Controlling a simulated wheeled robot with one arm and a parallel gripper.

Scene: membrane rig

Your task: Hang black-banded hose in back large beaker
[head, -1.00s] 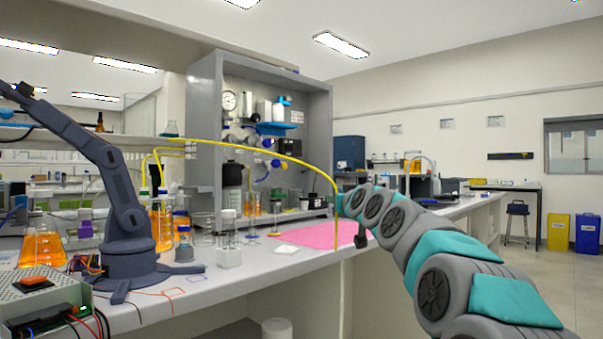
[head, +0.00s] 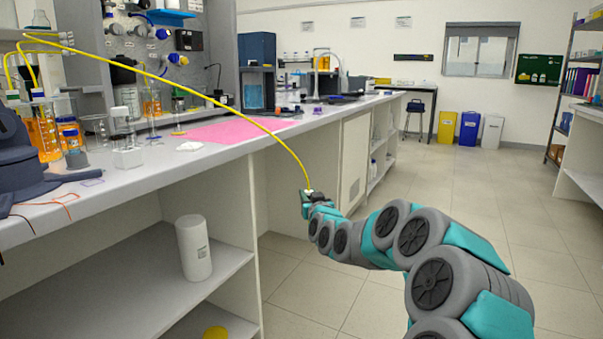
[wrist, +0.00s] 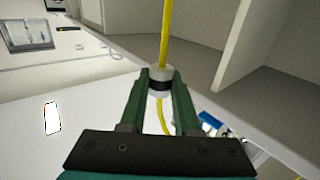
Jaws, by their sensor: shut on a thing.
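My gripper (head: 308,193) is out in front of the bench, over the aisle floor. In the wrist view its green fingers (wrist: 160,85) are shut on the white collar with a black band of the yellow hose (wrist: 166,35). In the head view the hose (head: 190,88) arches from the bench's left back down to my gripper. An orange-filled vessel (head: 42,130) stands at left, with hose ends above it. An empty clear beaker (head: 95,127) stands beside it, and another orange vessel (head: 152,104) is further back. I cannot tell which is the back large beaker.
A pink mat (head: 238,130) lies on the bench (head: 215,155). A white container (head: 193,248) stands on the shelf below. Part of a dark arm is at far left. The aisle floor (head: 400,170) is clear.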

